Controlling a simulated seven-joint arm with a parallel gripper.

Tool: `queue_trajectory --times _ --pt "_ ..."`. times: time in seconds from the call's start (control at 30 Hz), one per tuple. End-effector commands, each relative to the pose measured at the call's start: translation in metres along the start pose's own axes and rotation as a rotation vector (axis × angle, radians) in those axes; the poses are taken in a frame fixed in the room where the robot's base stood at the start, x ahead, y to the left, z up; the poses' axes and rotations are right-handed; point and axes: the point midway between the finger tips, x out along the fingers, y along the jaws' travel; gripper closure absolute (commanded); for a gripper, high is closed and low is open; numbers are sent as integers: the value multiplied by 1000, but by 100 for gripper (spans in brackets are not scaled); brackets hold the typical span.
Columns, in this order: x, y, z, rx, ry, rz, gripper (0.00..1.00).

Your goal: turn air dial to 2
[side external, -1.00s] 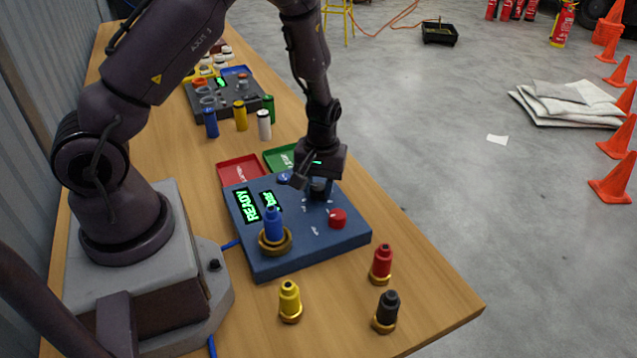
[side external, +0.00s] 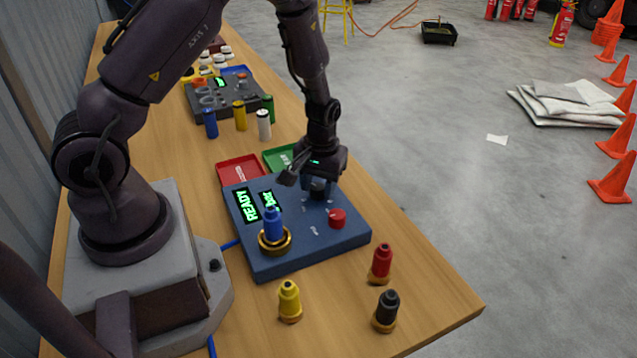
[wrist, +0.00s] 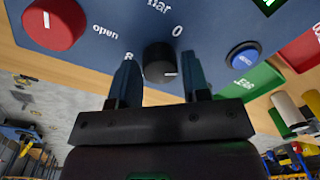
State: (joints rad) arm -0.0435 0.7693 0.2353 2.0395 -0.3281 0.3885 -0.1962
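The black air dial (wrist: 159,60) sits on the blue panel (side external: 262,262), near labels reading "bar" and "0" in the wrist view. A pale mark shows on its lower right edge there. My gripper (wrist: 160,68) is open, with one blue finger on each side of the dial and visible gaps between. In the side view my gripper (side external: 318,178) is over the dial (side external: 317,190), whose lower part shows. The panel's green displays (side external: 247,205) include one reading "READY"; the other's value is too small to read surely.
A red button (side external: 337,217) and a blue bottle in a brass ring (side external: 273,228) are on the panel. Red (side external: 240,169) and green trays lie behind it. Yellow, red and black bottles stand in front. A blue button (wrist: 244,55) is right of the dial.

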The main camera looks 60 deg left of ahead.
Motion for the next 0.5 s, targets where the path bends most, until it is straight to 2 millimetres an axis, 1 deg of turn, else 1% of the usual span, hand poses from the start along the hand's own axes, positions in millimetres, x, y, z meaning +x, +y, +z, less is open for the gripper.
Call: queue_trajectory --times 0.03,0.07,0.33,0.43,0.5 --pt "0 0 0 0 1 0 45" --pt "0 0 0 0 1 0 40" --pt "0 0 0 0 1 0 40" --pt "-6 0 0 0 3 0 40" --pt "-16 1 -1 1 4 2 40"
